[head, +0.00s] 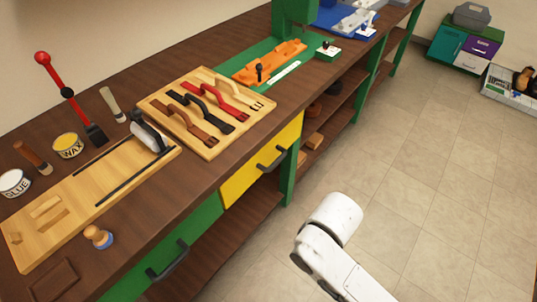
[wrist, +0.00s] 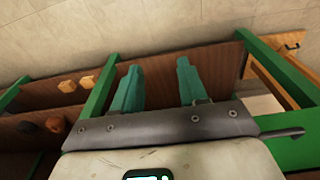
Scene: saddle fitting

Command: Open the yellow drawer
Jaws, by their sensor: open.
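The yellow drawer (head: 240,182) is in the front of the workbench in the head view, below the strap board. Its front looks flush with the bench, and it has a dark bar handle (head: 271,160). My gripper (wrist: 159,64) shows in the wrist view with two teal fingers spread apart and nothing between them. Beyond the fingers is a brown shelf panel. In the head view only my white arm shows, over the floor right of the drawer; the fingers are out of sight there. I cannot make out the yellow drawer in the wrist view.
A green drawer (head: 190,240) with a dark handle (head: 168,262) is left of the yellow one. A green post (head: 290,172) stands just right of it. Open shelves hold wooden blocks (head: 314,140). The tiled floor (head: 420,170) before the bench is clear.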

